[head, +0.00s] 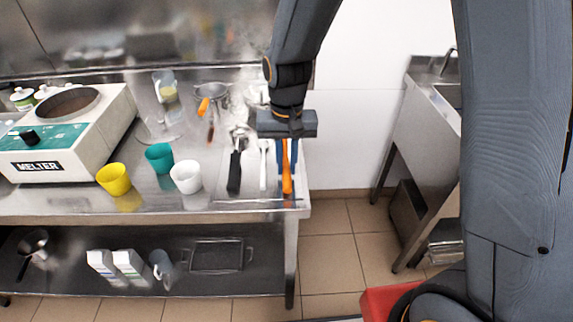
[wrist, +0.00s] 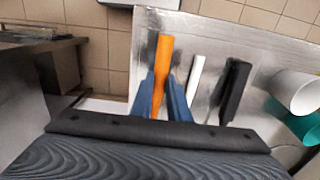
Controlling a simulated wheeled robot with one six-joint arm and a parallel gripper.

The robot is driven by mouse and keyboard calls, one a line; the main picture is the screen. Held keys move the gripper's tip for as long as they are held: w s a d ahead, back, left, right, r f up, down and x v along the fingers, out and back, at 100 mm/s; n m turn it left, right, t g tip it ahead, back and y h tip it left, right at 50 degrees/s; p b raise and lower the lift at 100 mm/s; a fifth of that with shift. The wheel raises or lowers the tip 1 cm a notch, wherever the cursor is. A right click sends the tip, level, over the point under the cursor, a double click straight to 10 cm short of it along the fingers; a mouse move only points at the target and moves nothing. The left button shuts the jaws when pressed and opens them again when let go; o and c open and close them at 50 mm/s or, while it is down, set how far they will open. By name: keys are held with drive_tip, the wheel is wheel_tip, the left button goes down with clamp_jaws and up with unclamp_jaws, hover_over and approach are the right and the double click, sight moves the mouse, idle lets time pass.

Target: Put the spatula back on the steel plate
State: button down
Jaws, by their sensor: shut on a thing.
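The spatula (head: 287,182) shows as an orange handle at the right end of the steel worktop. My gripper (head: 287,160) points down with its blue fingers shut on it. In the wrist view the orange handle (wrist: 163,50) stands out between the fingers (wrist: 161,82); its other end is hidden by my gripper. The steel plate (head: 250,178) seems to be the bright flat metal under the utensils, but its edges are hard to tell from the worktop. I cannot tell whether the spatula touches it.
A white utensil (head: 263,168) and a black-handled tool (head: 235,170) lie close left of my gripper. White (head: 186,177), teal (head: 159,158) and yellow (head: 114,179) cups stand further left. The worktop ends just right of the spatula; a sink unit (head: 425,120) stands beyond the gap.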

drive_tip(key=shift+f, duration=0.55)
drive_tip(key=shift+f, duration=0.15)
drive_tip(key=c, duration=1.7)
unclamp_jaws()
wheel_tip(320, 180, up, 12)
drive_tip(key=b, duration=0.2)
drive_tip(key=shift+t, duration=0.5)
drive_tip(key=s+d+f, duration=0.2)
drive_tip(key=s+d, duration=0.1)
drive_tip(key=d, duration=0.2)
drive_tip(key=s+d+f, duration=0.3)
drive_tip(key=d, duration=0.2)
drive_tip(key=s+d+f, duration=0.2)
drive_tip(key=s+d, duration=0.2)
drive_tip(key=d, duration=0.1)
drive_tip(key=shift+f, duration=0.3)
